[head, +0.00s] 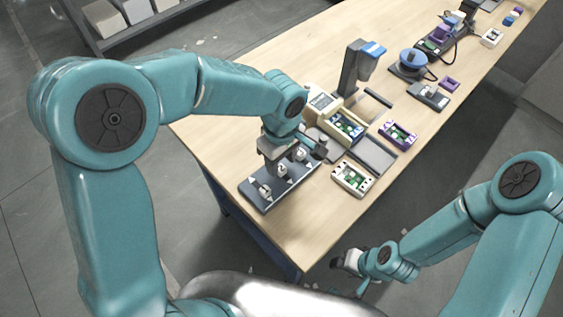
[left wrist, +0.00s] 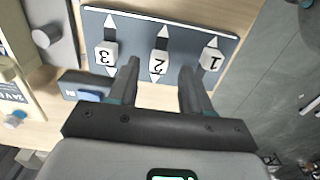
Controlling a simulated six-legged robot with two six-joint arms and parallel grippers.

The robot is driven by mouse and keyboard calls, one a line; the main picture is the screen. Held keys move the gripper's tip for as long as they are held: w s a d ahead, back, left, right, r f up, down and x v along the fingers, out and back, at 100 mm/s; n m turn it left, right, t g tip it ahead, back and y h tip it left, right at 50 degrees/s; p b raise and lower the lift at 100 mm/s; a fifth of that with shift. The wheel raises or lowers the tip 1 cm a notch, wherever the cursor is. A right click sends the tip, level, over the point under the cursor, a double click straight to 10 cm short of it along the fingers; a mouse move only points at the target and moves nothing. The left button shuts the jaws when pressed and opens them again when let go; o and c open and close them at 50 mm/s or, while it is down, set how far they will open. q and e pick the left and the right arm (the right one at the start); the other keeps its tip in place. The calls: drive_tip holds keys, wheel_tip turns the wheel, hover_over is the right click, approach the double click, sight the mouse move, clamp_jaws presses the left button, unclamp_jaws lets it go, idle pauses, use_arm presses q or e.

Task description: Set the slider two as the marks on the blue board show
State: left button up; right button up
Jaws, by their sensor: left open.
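The slider board (head: 262,203) is a dark blue-grey panel lying near the table's left front edge. It also shows in the left wrist view (left wrist: 185,90), with white pointed marks and three white numbered sliders. Slider two (left wrist: 158,64) is in the middle, between slider three (left wrist: 105,57) and slider one (left wrist: 211,59). My left gripper (head: 279,161) is over the board, pointing down. In the left wrist view its open fingers (left wrist: 160,70) appear on either side of slider two, with gaps. Their height relative to it is unclear. My right gripper (head: 347,262) is beyond the table's front edge; its jaw opening is unclear.
Right of the board are a white tray with a green circuit board (head: 352,179), a grey plate (head: 371,154) and a beige device (head: 325,104). More equipment stands farther along the wooden table (head: 230,120).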

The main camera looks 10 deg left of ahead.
sight(281, 170)
use_arm(q)
drive_tip(key=shift+w+f, duration=0.1)
drive_tip(key=shift+f, duration=1.35)
